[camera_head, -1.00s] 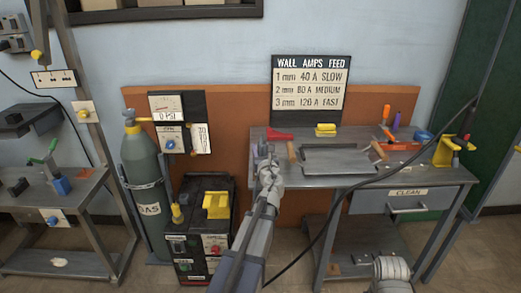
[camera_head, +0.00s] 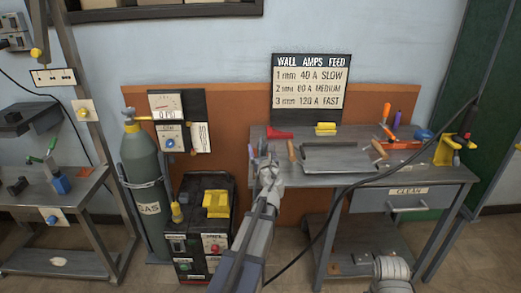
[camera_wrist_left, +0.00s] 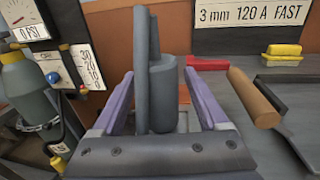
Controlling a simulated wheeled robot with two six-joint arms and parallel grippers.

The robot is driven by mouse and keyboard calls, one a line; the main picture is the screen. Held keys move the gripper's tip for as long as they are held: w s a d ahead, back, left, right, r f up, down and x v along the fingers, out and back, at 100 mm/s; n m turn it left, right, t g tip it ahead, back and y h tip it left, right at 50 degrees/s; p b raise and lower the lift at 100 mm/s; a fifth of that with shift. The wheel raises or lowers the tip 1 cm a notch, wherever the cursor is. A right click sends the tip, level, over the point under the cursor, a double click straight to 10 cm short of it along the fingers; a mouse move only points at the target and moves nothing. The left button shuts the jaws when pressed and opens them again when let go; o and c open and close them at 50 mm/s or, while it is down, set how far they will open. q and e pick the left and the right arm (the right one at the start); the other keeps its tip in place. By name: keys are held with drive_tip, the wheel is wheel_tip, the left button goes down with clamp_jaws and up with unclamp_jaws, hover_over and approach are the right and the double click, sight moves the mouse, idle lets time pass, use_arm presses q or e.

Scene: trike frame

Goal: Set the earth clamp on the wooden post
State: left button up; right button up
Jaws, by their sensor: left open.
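My left gripper (camera_head: 262,160) is open at the left end of the workbench (camera_head: 350,181). In the left wrist view its two purple-grey fingers (camera_wrist_left: 165,110) stand apart on either side of a grey piece (camera_wrist_left: 162,85). This piece has a tall flat plate and a rounded block. I cannot tell whether it is the earth clamp, or whether the fingers touch it. My right gripper is out of view.
A red piece (camera_head: 279,133), a yellow block (camera_head: 325,129) and a grey tray (camera_head: 318,160) are on the bench. A dark cable (camera_head: 345,195) crosses in front. A welding machine (camera_head: 202,240) and gas cylinder (camera_head: 145,170) stand to the left.

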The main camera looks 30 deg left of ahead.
use_arm(q)
drive_tip(key=v, duration=0.8)
drive_tip(key=shift+w, duration=0.1)
drive_tip(key=s+d+r+n+g+h+p, duration=0.1)
drive_tip(key=s+d+n+g+h+p, duration=0.2)
drive_tip(key=s+d+n+p, duration=0.5)
drive_tip(key=s+d+r+n+g+h+p, duration=0.1)
drive_tip(key=s+d+n+g+h+p, duration=0.3)
drive_tip(key=d, duration=1)
drive_tip(key=s+d+r+n+g+h+p, duration=0.2)
drive_tip(key=s+d+n+g+p, duration=0.5)
drive_tip(key=s+d+n+p, duration=0.5)
drive_tip(key=shift+h+p, duration=0.7)
drive_tip(key=shift+p, duration=0.3)
